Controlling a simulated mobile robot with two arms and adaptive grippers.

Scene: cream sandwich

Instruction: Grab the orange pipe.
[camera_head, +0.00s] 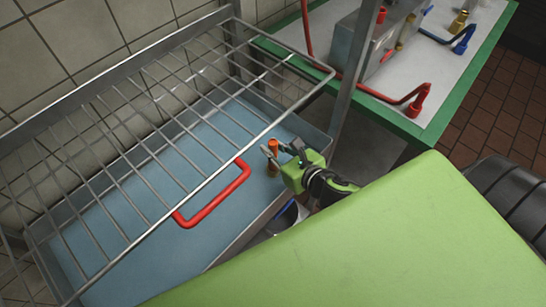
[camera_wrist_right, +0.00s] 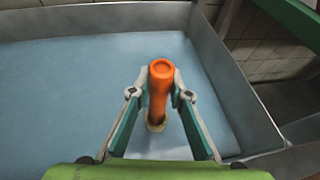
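The orange pipe (camera_wrist_right: 159,88) stands upright on the blue tray bottom in the right wrist view, with a yellowish ring at its base. In the head view the orange pipe (camera_head: 274,147) shows partly behind my gripper, near the tray's right end. My right gripper (camera_wrist_right: 158,92) has its two fingers apart, one on each side of the pipe. A small gap seems to show beside the pipe, but contact is hard to judge. The right gripper also shows in the head view (camera_head: 275,152), reaching in from the right. My left gripper is not in view.
A wire rack (camera_head: 140,130) with a red handle (camera_head: 212,198) hangs over the blue tray (camera_head: 110,262). The tray's metal walls stand close around the gripper. A green-edged table (camera_head: 440,104) with a red hose (camera_head: 416,101) and a metal box (camera_head: 372,45) is behind.

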